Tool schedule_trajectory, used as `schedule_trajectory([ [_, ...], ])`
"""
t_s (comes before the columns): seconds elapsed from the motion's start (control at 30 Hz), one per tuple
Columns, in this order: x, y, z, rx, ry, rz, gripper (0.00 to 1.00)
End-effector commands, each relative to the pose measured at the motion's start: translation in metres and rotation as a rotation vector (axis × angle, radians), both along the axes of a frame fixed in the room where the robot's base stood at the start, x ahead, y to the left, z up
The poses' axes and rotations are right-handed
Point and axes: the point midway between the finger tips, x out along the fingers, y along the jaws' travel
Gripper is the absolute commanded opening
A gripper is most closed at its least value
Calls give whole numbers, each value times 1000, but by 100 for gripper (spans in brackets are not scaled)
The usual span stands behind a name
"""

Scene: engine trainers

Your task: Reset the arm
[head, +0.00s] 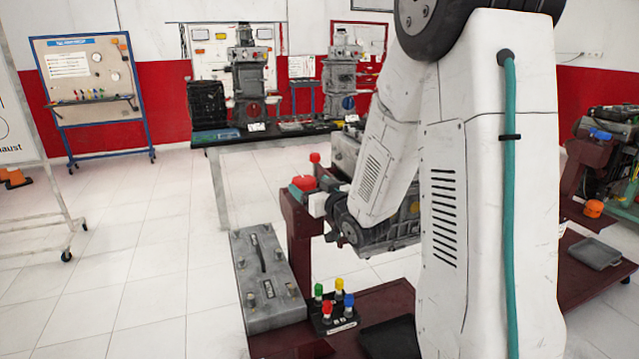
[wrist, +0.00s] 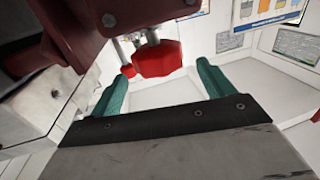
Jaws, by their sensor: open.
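My arm fills the middle and right of the head view, folded down beside a dark red engine stand (head: 302,240). My gripper (wrist: 158,73) shows in the wrist view with its two teal fingers spread wide apart. It holds nothing that I can see. A large red knob (wrist: 158,60) appears between and beyond the fingers, with a smaller red knob (wrist: 128,71) to its left. I cannot tell whether a finger touches either knob.
A grey box (head: 265,285) stands left of the stand, near a black block with several coloured caps (head: 333,308). An engine (head: 385,235) is partly hidden behind my arm. A workbench (head: 225,138) is farther back. White floor at left is largely clear.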

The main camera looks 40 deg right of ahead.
Motion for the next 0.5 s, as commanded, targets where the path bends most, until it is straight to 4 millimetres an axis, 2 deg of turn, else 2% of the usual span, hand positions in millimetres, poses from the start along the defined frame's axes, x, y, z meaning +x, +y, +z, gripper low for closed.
schedule_trajectory([
  [0.13,-5,1,0,0,0,1,81],
  [0.5,-9,-13,0,-1,0,-19,81],
])
